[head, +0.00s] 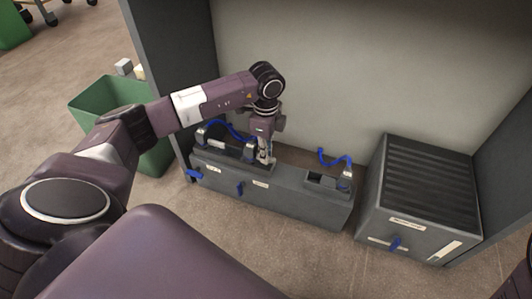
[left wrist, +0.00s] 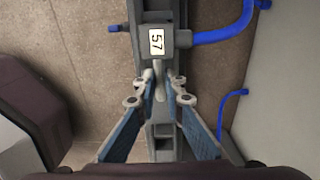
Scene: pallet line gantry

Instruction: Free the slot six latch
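A long low grey unit (head: 290,200) stands on the floor in the bay, with blue levers on its front and sockets and small grey housings on top. My left gripper (head: 266,160) points down over its top, near the middle. In the left wrist view the fingers (left wrist: 160,95) are apart, one on each side of a small light grey peg (left wrist: 160,88). Whether they touch it is hard to tell. Just beyond is a grey housing (left wrist: 155,42) with a label that seems to read 57, turned sideways. I cannot make out which slot is six. My right gripper is out of view.
A ribbed grey box (head: 425,195) with a blue lever stands to the right. A green bin (head: 100,97) is at the left, outside the grey side panel (head: 170,70). Blue hoses (head: 335,160) rise from the unit's top. The floor in front is clear.

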